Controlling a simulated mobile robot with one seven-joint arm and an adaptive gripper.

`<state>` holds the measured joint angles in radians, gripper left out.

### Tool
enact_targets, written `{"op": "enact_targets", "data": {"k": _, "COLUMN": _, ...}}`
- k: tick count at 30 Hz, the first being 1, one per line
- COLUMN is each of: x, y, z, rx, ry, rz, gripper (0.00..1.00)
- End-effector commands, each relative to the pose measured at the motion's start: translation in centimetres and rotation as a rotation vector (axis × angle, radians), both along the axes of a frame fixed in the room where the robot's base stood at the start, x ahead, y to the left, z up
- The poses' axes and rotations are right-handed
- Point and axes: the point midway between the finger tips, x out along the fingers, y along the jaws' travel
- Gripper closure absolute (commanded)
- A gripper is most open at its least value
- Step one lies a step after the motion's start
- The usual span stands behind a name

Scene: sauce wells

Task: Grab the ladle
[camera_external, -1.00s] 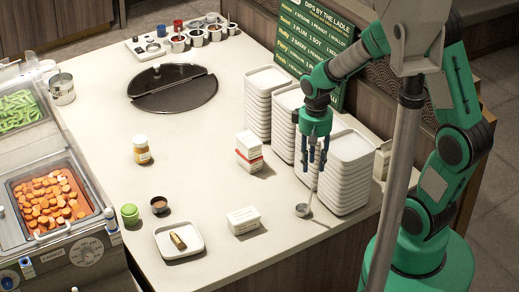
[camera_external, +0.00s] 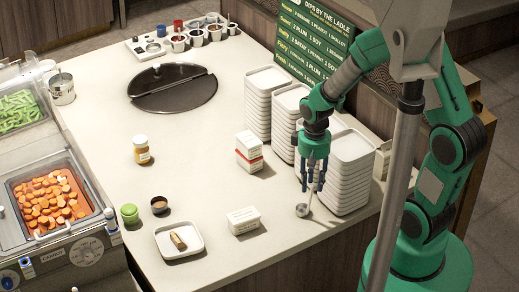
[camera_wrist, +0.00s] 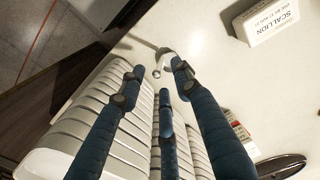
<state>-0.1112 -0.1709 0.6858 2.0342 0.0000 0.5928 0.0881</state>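The ladle is a small metal ladle whose bowl (camera_external: 302,210) is on the counter near its front right edge, in front of the plate stacks. Its thin handle slants up toward my gripper (camera_external: 311,186), which points down just above the bowl. In the wrist view the ladle (camera_wrist: 165,58) shows as a pale metal shape just beyond the fingertips. The three dark blue fingers of my gripper (camera_wrist: 160,79) are spread apart, with a gap between their tips. I see no finger closed on the ladle; whether any finger touches the handle is unclear.
Tall stacks of white plates (camera_external: 349,178) stand close behind and right of my gripper. A white labelled box (camera_external: 243,220) lies left of the ladle; two stacked boxes (camera_external: 249,152) stand farther back. A plate (camera_external: 190,247) holds a brown piece.

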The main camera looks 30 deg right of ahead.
Motion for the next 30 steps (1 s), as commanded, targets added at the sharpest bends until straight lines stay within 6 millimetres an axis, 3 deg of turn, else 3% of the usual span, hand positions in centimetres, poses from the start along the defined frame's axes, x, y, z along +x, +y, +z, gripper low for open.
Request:
{"op": "enact_targets", "data": {"k": 14, "x": 0.0, "y": 0.0, "z": -0.5, "rx": 0.000, "ry": 0.000, "rz": 0.000, "gripper": 0.67}}
{"op": "enact_targets", "data": {"k": 30, "x": -0.1, "y": 0.0, "z": -5.5, "rx": 0.000, "ry": 0.001, "rz": 0.000, "gripper": 0.67}}
